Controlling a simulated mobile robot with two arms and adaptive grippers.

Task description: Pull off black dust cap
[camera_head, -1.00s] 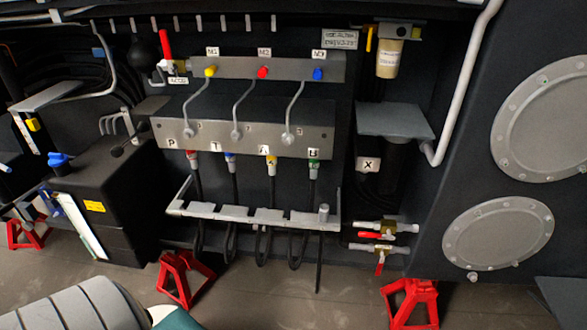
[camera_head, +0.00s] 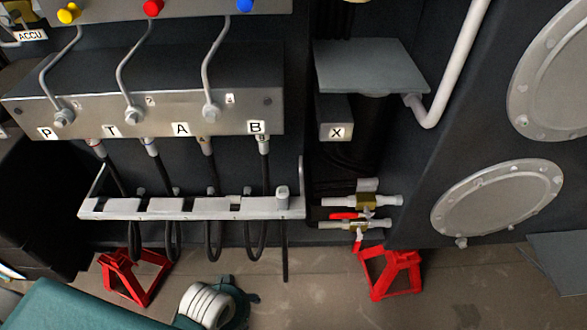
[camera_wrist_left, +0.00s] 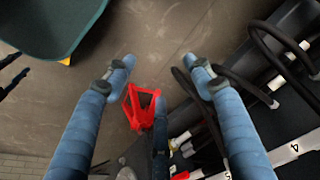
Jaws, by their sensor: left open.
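I cannot pick out a black dust cap for certain in either view. In the head view, two brass valves with pale ends, an upper one (camera_head: 356,201) and a lower one (camera_head: 350,225), sit low on the dark wall, with red handles. My left gripper (camera_head: 243,290) is low in the head view, in front of the chassis and left of the valves, seen partly behind its own wrist. My right gripper is not in view.
A grey manifold (camera_head: 190,95) labelled P, T, A, B stands above a pale slotted rail (camera_head: 160,208) with hanging black hoses. Red jack stands (camera_head: 390,272) are on the floor; one also shows below the fingers in the wrist view (camera_wrist_left: 138,108). A grey shelf (camera_head: 370,67) juts out above.

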